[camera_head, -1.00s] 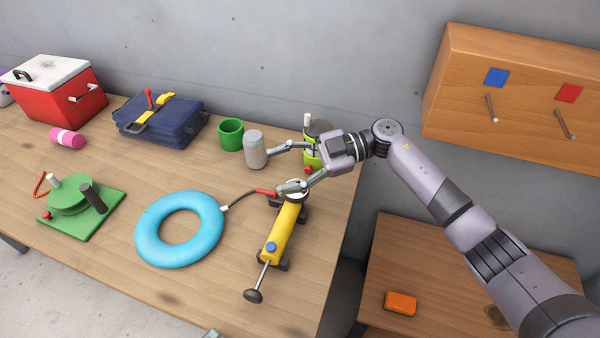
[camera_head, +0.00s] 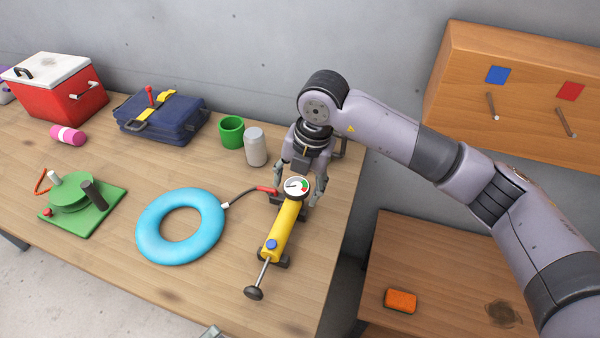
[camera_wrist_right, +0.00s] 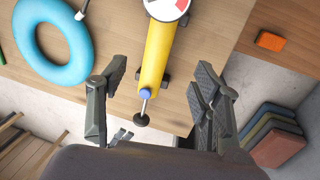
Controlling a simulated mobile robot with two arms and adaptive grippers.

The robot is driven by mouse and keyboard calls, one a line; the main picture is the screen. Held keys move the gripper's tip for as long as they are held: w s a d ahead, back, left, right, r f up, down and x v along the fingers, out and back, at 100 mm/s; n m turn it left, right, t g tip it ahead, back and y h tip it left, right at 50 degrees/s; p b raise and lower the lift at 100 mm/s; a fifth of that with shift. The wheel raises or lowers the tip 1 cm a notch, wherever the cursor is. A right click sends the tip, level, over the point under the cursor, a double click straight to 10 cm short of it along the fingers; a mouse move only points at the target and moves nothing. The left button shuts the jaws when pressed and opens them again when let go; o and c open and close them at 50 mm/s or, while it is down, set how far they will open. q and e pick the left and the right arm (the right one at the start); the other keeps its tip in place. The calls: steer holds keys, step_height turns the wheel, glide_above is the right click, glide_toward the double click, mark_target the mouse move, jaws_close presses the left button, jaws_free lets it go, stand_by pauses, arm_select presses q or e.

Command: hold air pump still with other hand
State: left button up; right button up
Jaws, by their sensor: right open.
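The yellow air pump (camera_head: 284,228) lies on the workbench with its round gauge (camera_head: 297,187) toward the wall and its plunger handle toward the front edge. A black hose with a red end links it to the blue ring float (camera_head: 147,238). My right gripper (camera_head: 298,196) is open above the gauge end, one finger on each side of the pump. My left gripper does not clearly show.
A grey canister (camera_head: 255,148) and green cup (camera_head: 231,134) stand behind the pump. A blue bag (camera_head: 160,122), red cooler (camera_head: 62,98) and green winch-like device (camera_head: 80,205) are further left. An orange block (camera_head: 400,301) lies on the lower right table. The front bench middle is clear.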

mark_target(289, 212)
steer(key=f, duration=0.4)
steer(key=a+f, duration=0.1)
steer(key=f, duration=0.3)
steer(key=w+a+f, duration=0.1)
steer(key=f, duration=0.4)
steer(key=shift+a+f, duration=0.1)
steer(key=shift+a, duration=0.1)
steer(key=shift+c, duration=0.3)
jaws_close()
